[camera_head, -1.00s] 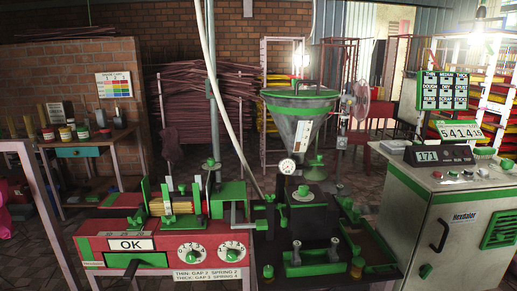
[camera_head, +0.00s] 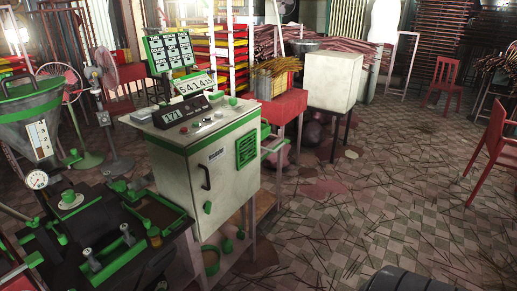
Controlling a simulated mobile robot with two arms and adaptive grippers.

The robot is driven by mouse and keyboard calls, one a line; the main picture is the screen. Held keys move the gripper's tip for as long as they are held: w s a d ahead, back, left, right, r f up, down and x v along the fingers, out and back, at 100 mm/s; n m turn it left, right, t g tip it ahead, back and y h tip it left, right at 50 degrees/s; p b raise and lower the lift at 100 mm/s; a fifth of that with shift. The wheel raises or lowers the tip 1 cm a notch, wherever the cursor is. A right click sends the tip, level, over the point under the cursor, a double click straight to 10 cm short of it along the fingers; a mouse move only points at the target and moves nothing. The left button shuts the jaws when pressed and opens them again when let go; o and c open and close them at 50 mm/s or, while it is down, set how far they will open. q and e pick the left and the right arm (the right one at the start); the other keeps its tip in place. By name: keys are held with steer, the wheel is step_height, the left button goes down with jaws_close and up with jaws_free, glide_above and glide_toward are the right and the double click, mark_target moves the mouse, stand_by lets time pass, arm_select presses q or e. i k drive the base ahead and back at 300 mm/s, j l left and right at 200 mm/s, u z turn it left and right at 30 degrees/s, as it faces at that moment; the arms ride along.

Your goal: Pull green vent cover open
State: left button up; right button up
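The green vent cover (camera_head: 247,148) is a slatted rectangular panel on the right-hand face of the white-grey cabinet (camera_head: 212,178). It looks flush with the cabinet wall. A dark handle (camera_head: 206,176) and a small green knob (camera_head: 208,207) sit on the same cabinet, left of the vent.
The green-and-black extruder machine (camera_head: 110,235) stands at the left, close to the cabinet. A red table (camera_head: 285,105) and a white box on legs (camera_head: 333,80) stand behind it. Red chairs (camera_head: 495,145) are at the right. The tiled floor (camera_head: 340,215) right of the cabinet is mostly open, with scattered sticks.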

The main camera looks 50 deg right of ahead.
mark_target(244, 156)
steer(key=z, duration=1.45)
steer(key=i+l, duration=0.15)
steer(key=l, duration=0.15)
steer(key=i+l, duration=0.65)
steer(key=i, duration=0.15)
